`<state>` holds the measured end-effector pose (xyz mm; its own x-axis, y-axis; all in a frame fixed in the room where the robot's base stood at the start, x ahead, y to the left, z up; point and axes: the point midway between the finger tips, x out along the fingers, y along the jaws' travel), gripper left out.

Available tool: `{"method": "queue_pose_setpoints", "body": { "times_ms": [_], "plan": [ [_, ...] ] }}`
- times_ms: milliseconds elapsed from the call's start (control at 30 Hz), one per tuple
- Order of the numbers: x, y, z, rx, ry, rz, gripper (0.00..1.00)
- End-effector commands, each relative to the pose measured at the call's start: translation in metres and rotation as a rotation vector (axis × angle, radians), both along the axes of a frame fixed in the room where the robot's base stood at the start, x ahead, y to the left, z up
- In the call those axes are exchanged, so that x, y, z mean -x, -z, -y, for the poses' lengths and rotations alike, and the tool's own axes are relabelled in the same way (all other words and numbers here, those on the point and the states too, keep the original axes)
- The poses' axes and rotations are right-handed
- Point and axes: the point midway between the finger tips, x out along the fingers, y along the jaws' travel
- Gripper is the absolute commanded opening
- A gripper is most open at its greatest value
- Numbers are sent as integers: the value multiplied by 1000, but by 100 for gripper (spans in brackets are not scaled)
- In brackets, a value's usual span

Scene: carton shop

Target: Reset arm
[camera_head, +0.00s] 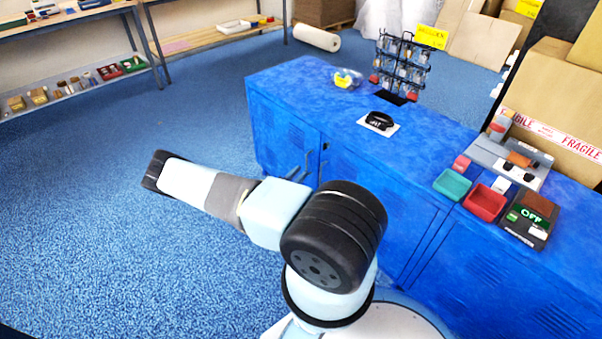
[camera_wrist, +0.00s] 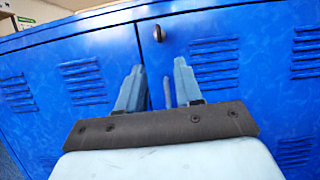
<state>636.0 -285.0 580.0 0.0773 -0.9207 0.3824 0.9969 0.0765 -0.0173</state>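My arm shows in the head view in front of the blue cabinet, bent, with its links reaching to the left above the blue floor. My gripper does not show clearly in the head view. In the wrist view my gripper (camera_wrist: 158,85) has its two fingers apart with a gap between them. Nothing is held in the gap. The fingers point toward the blue cabinet doors (camera_wrist: 100,60), where a dark lock (camera_wrist: 158,33) sits just above and beyond the fingertips.
Shelves (camera_head: 75,95) stand back left. The floor at left is clear.

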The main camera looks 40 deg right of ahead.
Motion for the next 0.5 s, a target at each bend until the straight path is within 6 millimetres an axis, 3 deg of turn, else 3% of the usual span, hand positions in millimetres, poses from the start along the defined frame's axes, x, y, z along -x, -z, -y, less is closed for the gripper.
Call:
{"method": "queue_pose_setpoints", "body": {
  "times_ms": [500],
  "plan": [
    [-2, -6, -1, -11, 14, 17, 35]
  ]
}}
